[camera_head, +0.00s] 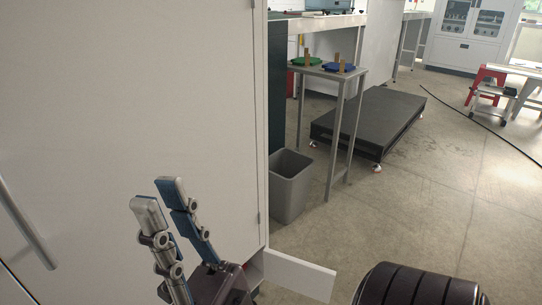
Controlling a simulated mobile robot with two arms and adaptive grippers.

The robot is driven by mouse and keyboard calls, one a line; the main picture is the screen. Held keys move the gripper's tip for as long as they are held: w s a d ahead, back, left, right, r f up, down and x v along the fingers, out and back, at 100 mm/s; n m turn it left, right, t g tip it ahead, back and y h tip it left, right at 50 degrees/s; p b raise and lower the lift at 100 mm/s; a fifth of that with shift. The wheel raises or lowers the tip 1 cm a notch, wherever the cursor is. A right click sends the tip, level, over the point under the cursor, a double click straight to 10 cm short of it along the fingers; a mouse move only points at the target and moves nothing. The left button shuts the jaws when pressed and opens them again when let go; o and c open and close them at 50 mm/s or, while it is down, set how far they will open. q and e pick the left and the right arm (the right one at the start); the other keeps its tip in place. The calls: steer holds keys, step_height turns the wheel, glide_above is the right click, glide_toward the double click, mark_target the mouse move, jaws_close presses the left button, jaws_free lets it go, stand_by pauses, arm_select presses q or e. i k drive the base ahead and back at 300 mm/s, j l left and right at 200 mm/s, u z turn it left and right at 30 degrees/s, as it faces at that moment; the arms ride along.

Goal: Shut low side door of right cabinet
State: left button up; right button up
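The right cabinet (125,95) is a tall white body that fills the left of the view. Its low side door (300,276) is a small white panel at the bottom, standing open and sticking out to the right past the cabinet's edge. My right gripper (159,197) is in front of the cabinet face, left of and above the low door. Its two fingers point up with a gap between them and nothing held. It appears apart from the door. The door's hinge side is partly hidden near my gripper. My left gripper does not show.
A long handle (26,222) is on the cabinet front at the far left. A grey bin (289,187) stands just behind the cabinet's edge, beside a metal side table (342,78). A low black platform (372,117) lies farther back. Floor on the right is mostly free.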

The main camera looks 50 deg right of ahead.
mark_target(305, 278)
steer(key=k+l+u, duration=0.2)
steer(key=l, duration=0.2)
steer(key=l+u, duration=0.15)
steer(key=l, duration=0.25)
steer(key=k+l+u, duration=0.2)
steer(key=l, duration=0.2)
steer(key=k+l+u, duration=0.15)
steer(key=l, duration=0.2)
steer(key=k+l+u, duration=0.2)
steer(key=l, duration=0.15)
steer(key=k+l, duration=0.2)
steer(key=l, duration=0.2)
steer(key=k+l, duration=0.2)
steer(key=l, duration=0.2)
steer(key=k+l, duration=0.2)
steer(key=l, duration=0.15)
steer(key=k+l, duration=0.2)
steer(key=l, duration=0.2)
steer(key=i+l+u, duration=0.55)
steer(key=i+l, duration=0.15)
